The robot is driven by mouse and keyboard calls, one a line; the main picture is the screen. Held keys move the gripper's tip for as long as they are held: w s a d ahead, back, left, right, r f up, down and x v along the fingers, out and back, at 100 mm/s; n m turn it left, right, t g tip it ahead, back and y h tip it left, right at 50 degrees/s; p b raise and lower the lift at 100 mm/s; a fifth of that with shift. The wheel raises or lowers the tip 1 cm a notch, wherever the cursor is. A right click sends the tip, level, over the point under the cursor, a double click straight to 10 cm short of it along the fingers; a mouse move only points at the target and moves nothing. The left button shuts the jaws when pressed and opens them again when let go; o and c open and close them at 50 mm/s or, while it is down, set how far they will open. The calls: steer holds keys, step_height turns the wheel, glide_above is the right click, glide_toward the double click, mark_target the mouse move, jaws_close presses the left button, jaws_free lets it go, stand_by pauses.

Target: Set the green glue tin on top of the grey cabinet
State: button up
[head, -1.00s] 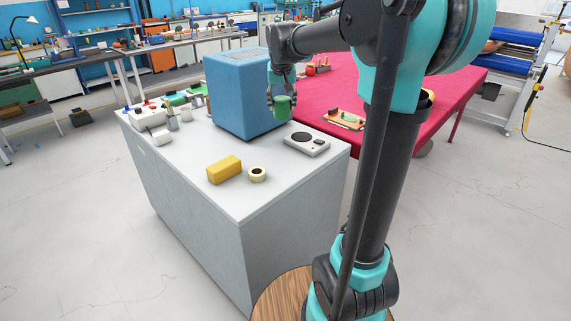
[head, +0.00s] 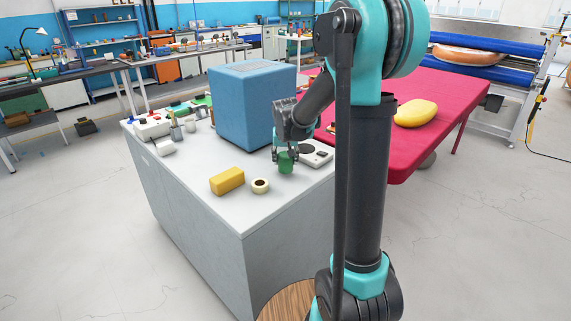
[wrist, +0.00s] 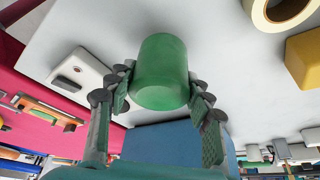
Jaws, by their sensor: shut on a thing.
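My gripper (head: 286,156) is shut on the green glue tin (head: 286,163), its fingers on opposite sides of it. In the wrist view the tin (wrist: 160,72) sits between the two fingers (wrist: 158,95). The tin is over the white top of the grey cabinet (head: 245,212), in front of a blue box and behind a roll of tape. It is low over the top; I cannot tell whether its base touches the surface.
On the cabinet stand a blue box (head: 245,105), a yellow block (head: 227,180), a tape roll (head: 260,186) and a grey-white device (head: 318,152). Small items crowd the far left end. A red-covered table (head: 440,100) adjoins behind. The front part of the top is clear.

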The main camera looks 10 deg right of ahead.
steer(key=shift+f, duration=1)
steer(key=o, duration=1.6)
steer(key=shift+f, duration=0.1)
steer(key=shift+c, duration=0.2)
steer(key=d+v, duration=0.1)
steer(key=v, duration=1.1)
steer(key=s+d+f, duration=0.1)
steer(key=s+f, duration=0.4)
steer(key=s, duration=0.3)
steer(key=s+d+f+n, duration=0.1)
steer(key=s+f, duration=0.4)
steer(key=s, duration=0.4)
steer(key=s+d+f, duration=0.1)
steer(key=s+f, duration=0.4)
steer(key=s, duration=0.4)
steer(key=shift+d+f+n+y, duration=0.25)
steer(key=shift+d+n+y, duration=0.05)
steer(key=shift+n, duration=0.1)
